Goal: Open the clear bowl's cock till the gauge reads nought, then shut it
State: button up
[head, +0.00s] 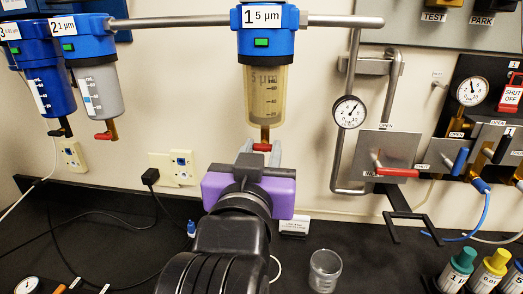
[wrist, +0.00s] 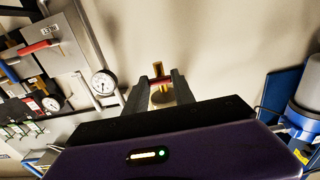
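The see-through, yellowish bowl (head: 265,95) hangs under the blue filter head marked 1, 5 µm. Its brass cock (head: 265,134) at the bottom has a short red handle (head: 262,147), lying crosswise. My gripper (head: 260,154) is just below it, pointing up. In the wrist view the fingers (wrist: 160,84) stand apart, with the red handle (wrist: 161,80) between or just beyond their tips; contact cannot be made out. A round gauge (head: 349,111) on the pipe to the right has its needle pointing up and right, off the lower-left end of its scale.
Two more filters, a grey bowl (head: 97,92) and a blue bowl (head: 49,90), hang at left. A plate with a red lever (head: 397,172) and a dark valve panel (head: 478,125) are at right. A glass beaker (head: 324,270) stands on the black bench.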

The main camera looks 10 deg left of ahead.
grip_shut()
jog(key=shift+n, duration=0.3)
jog(key=n+p, duration=0.3)
jog(key=n, duration=0.1)
jog(key=shift+r, duration=0.15)
jog(key=shift+n+p, duration=1.05)
jog(key=shift+n, duration=0.45)
jog(key=o, duration=0.9)
grip_release()
